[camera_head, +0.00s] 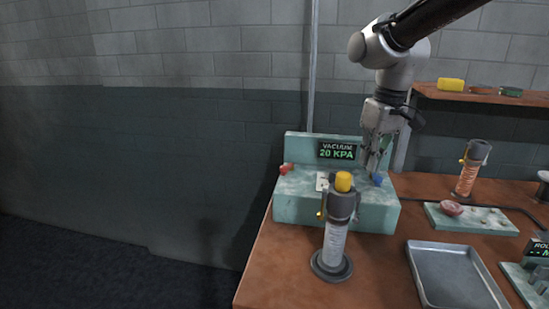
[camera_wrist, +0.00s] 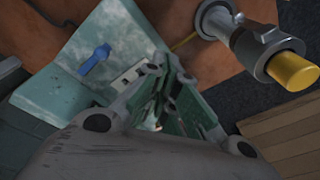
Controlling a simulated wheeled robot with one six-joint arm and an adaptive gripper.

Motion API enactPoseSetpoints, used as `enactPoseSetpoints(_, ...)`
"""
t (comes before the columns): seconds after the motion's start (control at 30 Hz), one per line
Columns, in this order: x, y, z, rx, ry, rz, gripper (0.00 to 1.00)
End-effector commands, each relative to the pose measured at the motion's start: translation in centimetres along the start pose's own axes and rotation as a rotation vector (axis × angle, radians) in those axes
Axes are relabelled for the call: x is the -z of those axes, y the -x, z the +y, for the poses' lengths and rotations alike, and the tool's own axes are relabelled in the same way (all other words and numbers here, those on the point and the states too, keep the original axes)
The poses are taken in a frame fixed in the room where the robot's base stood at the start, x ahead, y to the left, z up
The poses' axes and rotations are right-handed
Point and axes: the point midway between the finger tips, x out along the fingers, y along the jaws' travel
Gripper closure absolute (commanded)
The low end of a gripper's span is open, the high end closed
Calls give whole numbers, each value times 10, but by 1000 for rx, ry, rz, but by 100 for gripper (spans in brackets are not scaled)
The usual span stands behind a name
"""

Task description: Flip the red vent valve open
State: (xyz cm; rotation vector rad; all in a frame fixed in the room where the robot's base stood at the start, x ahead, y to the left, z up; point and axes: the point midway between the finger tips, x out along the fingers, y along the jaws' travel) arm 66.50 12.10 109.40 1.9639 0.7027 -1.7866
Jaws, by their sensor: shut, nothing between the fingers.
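The red vent valve (camera_head: 286,169) is a small red handle at the left end of the pale green vacuum box (camera_head: 300,208) in the head view. I cannot make it out in the wrist view. A blue valve handle (camera_head: 378,180) is at the box's right end; it also shows in the wrist view (camera_wrist: 95,60). My gripper (camera_head: 371,173) is shut and empty, pointing down over the right part of the box, near the blue handle and well right of the red valve. The wrist view shows its fingers (camera_wrist: 165,82) close together; they hide part of the box.
The box's display (camera_head: 338,151) reads "VACUUM 20 KPA". A yellow-capped glass column (camera_head: 335,245) stands before the box; its yellow cap also shows in the wrist view (camera_wrist: 293,70). A metal tray (camera_head: 450,250) lies to the right. A shelf (camera_head: 480,95) is at upper right.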

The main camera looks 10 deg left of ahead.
Motion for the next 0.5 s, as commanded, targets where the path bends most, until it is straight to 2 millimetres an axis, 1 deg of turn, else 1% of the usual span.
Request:
enactPoseSetpoints(0.03, 29, -11, -18, 11, 54, -5, 100)
enactPoseSetpoints(0.07, 46, -16, -29, 18, 84, -3, 100)
enactPoseSetpoints(0.1, 69, -24, -44, 27, 127, 0, 100)
enactPoseSetpoints(0.17, 102, -35, -67, 41, 192, 9, 100)
enactPoseSetpoints(0.2, 123, -42, -82, 50, 234, 18, 100)
enactPoseSetpoints(0.27, 153, -49, -105, 64, 297, 38, 100)
enactPoseSetpoints(0.3, 173, -52, -118, 72, 337, 57, 100)
enactPoseSetpoints(0.37, 199, -49, -129, 81, 384, 93, 100)
enactPoseSetpoints(0.4, 214, -43, -132, 85, 409, 122, 100)
enactPoseSetpoints(0.5, 239, -12, -139, 87, 470, 200, 100)
